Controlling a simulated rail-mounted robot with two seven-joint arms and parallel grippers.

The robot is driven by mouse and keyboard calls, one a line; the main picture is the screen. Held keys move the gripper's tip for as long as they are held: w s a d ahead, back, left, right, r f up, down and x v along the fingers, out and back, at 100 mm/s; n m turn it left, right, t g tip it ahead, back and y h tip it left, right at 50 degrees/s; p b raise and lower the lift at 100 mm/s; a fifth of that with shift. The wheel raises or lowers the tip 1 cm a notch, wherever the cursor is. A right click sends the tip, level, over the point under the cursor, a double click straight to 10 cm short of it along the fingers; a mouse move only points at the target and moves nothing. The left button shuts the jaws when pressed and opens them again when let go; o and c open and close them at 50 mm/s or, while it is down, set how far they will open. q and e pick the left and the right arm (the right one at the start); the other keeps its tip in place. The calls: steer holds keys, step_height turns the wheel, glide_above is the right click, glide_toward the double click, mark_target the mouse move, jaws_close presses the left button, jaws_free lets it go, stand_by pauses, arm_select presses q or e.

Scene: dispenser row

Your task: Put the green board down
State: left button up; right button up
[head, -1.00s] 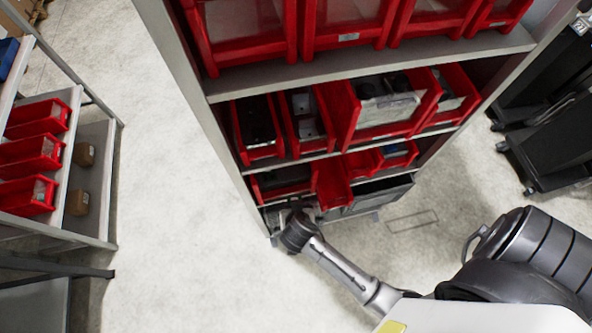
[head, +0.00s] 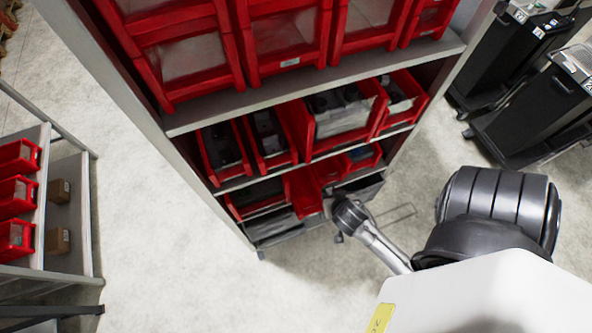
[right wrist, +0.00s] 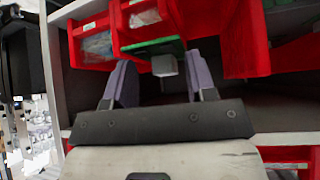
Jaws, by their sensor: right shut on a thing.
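The green board (right wrist: 152,47) shows in the right wrist view as a green strip with a pale grey block (right wrist: 166,66) below it. It lies between the fingertips of my right gripper (right wrist: 159,62), which is shut on it. In the head view my right arm reaches to the lower shelves of the rack; its gripper end (head: 333,204) is by the red bins there, and the board cannot be made out. My left gripper is in neither current view.
A tall rack (head: 258,101) holds several red bins, some with dark items. In the wrist view, red bins (right wrist: 240,40) stand close around the fingers. Another shelf (head: 67,207) stands at the left, black carts (head: 530,110) at the right. The floor between is clear.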

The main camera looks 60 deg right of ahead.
steer(key=shift+s+d+r, duration=0.25)
steer(key=shift+d+r, duration=0.05)
steer(key=shift+d, duration=0.25)
steer(key=shift+s+d+r, duration=0.2)
steer(key=shift+d+r, duration=0.1)
steer(key=shift+d, duration=0.2)
steer(key=shift+w+a+f+b, duration=0.2)
steer(key=shift+w+f, duration=2.45)
steer(key=shift+w, duration=0.2)
steer(key=shift+w+a+f+b, duration=0.2)
steer(key=shift+w+f, duration=2.45)
steer(key=shift+w, duration=0.15)
arm_select(q)
steer(key=shift+s+f, duration=0.2)
steer(key=shift+s, duration=0.1)
steer(key=shift+a, duration=0.1)
arm_select(e)
steer(key=shift+f, duration=0.1)
arm_select(q)
steer(key=shift+f+b, duration=0.35)
arm_select(e)
steer(key=shift+f, duration=0.55)
steer(key=o, duration=0.6)
steer(key=shift+o, duration=0.2)
